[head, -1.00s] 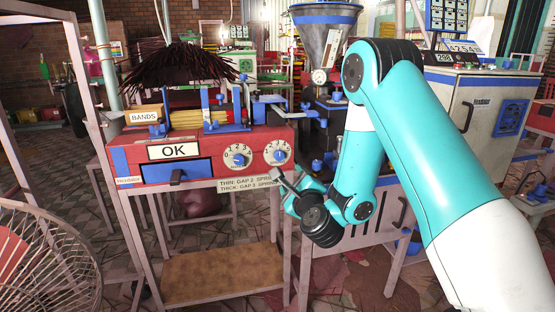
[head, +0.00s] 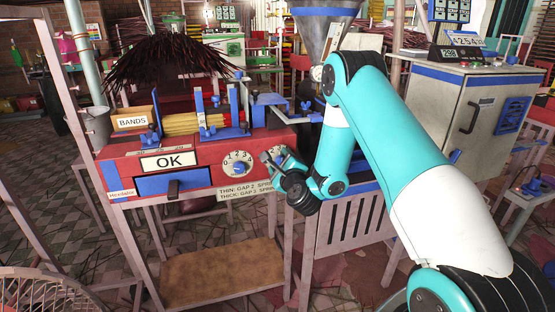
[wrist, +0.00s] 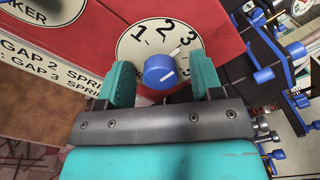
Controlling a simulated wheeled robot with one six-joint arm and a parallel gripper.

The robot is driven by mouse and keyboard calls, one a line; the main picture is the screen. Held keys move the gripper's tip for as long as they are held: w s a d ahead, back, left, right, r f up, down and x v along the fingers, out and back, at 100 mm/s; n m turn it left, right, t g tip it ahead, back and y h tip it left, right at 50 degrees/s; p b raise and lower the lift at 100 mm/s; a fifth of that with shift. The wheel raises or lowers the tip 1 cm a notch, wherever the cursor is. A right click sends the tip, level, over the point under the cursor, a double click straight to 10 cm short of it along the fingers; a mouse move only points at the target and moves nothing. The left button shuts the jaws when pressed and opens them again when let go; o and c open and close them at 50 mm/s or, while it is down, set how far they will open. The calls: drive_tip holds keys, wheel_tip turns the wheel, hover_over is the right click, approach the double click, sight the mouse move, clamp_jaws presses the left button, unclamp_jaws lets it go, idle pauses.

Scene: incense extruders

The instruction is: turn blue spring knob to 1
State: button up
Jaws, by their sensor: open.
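The red machine (head: 140,167) has two white dials with blue knobs on its front. My gripper (head: 268,157) is at the right-hand dial and hides most of it in the head view. In the wrist view that dial (wrist: 135,48) shows the numbers 1, 2 and 3. Its blue knob (wrist: 158,70) appears between my two teal fingers (wrist: 161,75), which are apart, with a gap visible on each side. The knob's white pointer aims up and right, near the 3. The left dial (head: 229,157) with its blue knob (head: 240,168) is in clear view.
A GAP and SPRING label strip (head: 238,191) is below the dials. A blue drawer (head: 170,182) and OK sign (head: 169,162) are to the left. Blue fittings (wrist: 264,74) stand beyond the machine's right edge. A grey cabinet (head: 470,115) stands at right.

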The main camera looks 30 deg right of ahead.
drive_tip(key=c, duration=0.9)
drive_tip(key=shift+a+n, duration=0.1)
drive_tip(key=shift+n, duration=0.2)
drive_tip(key=shift+f+n+p, duration=0.15)
drive_tip(key=shift+n+p, duration=1.1)
drive_tip(key=shift+n, duration=2.15)
drive_tip(key=shift+f+n+p, duration=0.15)
drive_tip(key=shift+n+p, duration=1.1)
drive_tip(key=shift+n, duration=2.15)
